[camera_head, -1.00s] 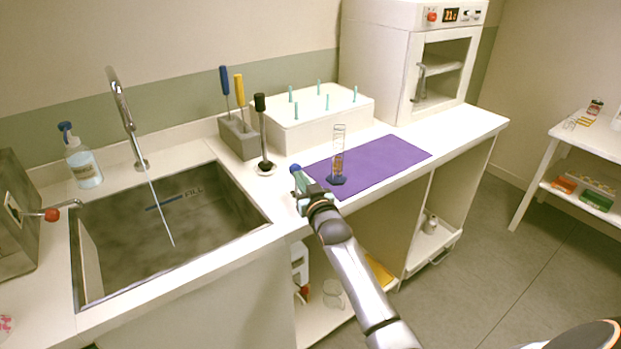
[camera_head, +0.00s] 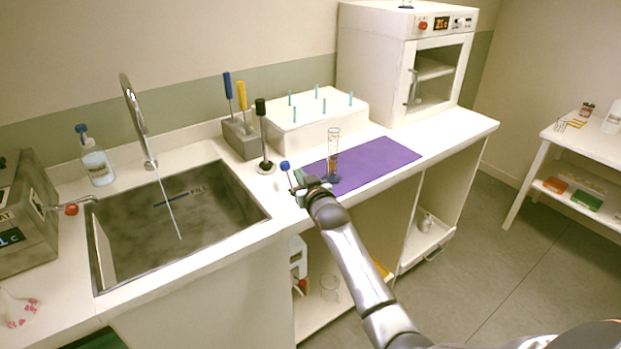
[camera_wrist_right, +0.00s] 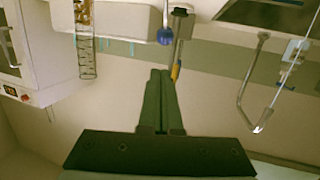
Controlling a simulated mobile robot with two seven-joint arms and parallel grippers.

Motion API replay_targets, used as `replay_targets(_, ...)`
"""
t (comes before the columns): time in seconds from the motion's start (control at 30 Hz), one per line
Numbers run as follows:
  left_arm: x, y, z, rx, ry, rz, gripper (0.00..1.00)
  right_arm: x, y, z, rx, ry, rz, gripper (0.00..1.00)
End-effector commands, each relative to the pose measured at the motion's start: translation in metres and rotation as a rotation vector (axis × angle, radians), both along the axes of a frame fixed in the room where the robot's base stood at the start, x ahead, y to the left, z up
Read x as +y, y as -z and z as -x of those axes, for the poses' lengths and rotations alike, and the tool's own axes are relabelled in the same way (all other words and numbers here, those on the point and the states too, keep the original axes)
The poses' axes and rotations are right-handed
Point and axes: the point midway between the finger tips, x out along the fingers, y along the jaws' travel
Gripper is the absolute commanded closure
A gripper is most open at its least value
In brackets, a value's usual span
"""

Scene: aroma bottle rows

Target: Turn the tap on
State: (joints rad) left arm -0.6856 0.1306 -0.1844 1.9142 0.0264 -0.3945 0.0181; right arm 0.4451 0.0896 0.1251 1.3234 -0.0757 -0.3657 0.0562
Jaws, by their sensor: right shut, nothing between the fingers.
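The chrome tap (camera_head: 136,115) rises behind the sink, with a curved neck. A thin pale line like a water stream (camera_head: 170,208) runs down from it into the sink basin (camera_head: 215,205). A blue-knobbed lever (camera_head: 285,166) stands at the counter near the sink's right side; its knob also shows in the right wrist view (camera_wrist_right: 165,36). My right gripper (camera_head: 300,182) is beside this lever; its fingers (camera_wrist_right: 160,75) are together and empty. I cannot tell whether they touch the lever. The tap also shows upside down in the right wrist view (camera_wrist_right: 243,98). My left gripper is not in view.
A measuring cylinder (camera_head: 333,155) stands on the purple mat (camera_head: 385,158) right of my gripper. A black-topped tool (camera_head: 262,130), a holder with screwdrivers (camera_head: 241,140) and a white pegged box (camera_head: 330,127) stand behind. A grey box with a red-knobbed lever (camera_head: 71,209) is left of the sink.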

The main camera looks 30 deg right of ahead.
Motion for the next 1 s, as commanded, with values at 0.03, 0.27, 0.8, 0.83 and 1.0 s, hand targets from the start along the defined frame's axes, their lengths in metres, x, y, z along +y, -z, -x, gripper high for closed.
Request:
replay_targets(0.03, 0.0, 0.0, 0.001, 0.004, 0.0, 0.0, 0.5, 0.002, -0.003, 0.007, 0.001, 0.0, -0.001, 1.0)
replay_targets(0.27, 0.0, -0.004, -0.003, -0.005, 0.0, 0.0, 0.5, 0.008, -0.019, 0.036, 0.0, 0.0, -0.001, 1.0)
replay_targets(0.8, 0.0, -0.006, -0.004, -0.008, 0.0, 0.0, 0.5, 0.017, -0.04, 0.074, 0.001, 0.0, -0.001, 1.0)
replay_targets(0.83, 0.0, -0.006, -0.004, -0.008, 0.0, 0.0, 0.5, 0.016, -0.04, 0.074, 0.001, 0.0, -0.001, 1.0)
replay_targets(1.0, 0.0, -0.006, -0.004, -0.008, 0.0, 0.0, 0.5, 0.017, -0.04, 0.074, 0.001, 0.0, -0.001, 1.0)
